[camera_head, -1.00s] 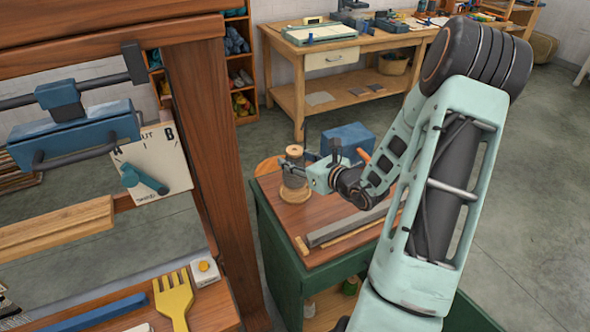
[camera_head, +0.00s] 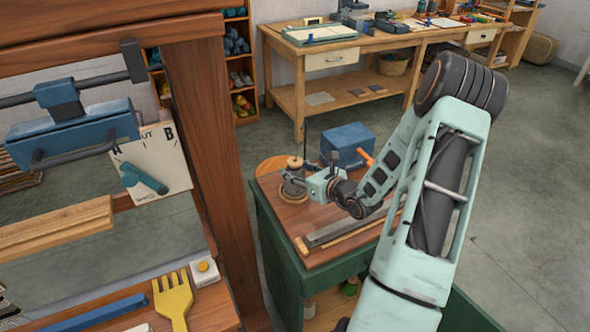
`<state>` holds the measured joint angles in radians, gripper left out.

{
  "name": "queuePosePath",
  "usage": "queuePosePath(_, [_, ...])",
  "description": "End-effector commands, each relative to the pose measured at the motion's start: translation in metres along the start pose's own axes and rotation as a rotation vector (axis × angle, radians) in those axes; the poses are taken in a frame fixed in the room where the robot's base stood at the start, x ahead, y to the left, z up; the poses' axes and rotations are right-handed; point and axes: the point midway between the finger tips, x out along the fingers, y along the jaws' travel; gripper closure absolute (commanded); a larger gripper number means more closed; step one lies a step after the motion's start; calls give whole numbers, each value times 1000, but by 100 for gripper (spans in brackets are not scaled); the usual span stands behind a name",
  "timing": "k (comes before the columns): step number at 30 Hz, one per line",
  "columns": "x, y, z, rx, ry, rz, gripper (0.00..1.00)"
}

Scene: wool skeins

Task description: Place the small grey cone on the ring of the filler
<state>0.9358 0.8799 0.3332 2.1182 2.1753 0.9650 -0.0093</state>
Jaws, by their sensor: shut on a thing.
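My gripper (camera_head: 293,180) is at the left part of the small wooden-topped green cabinet, shut around a small upright piece. I take this piece to be the small grey cone (camera_head: 293,190); its lower part looks grey and a tan tip (camera_head: 294,163) stands above the jaws. The jaws hide part of its sides. It is upright, at or close above the wooden top. The filler and its ring cannot be made out clearly at this size, and I cannot tell whether the cone touches the ring.
A blue box (camera_head: 347,145) stands behind my gripper, near an orange handle (camera_head: 365,157). A long grey bar (camera_head: 345,228) lies in front on the wooden top (camera_head: 290,220). A thick wooden post (camera_head: 215,150) rises at left. A workbench (camera_head: 300,65) stands behind.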

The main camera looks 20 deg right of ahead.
Motion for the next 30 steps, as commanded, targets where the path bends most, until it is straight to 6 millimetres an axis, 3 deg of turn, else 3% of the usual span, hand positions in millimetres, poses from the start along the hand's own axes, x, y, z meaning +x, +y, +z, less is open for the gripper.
queuePosePath(1, [1,0,-3,-1,-1,0,90])
queuePosePath(2, [1,0,-2,0,0,0,57])
queuePosePath(6, [0,0,-2,0,0,0,42])
queuePosePath(18, [-3,0,3,0,0,-1,42])
queuePosePath(30, [-85,-1,1,0,2,-3,42])
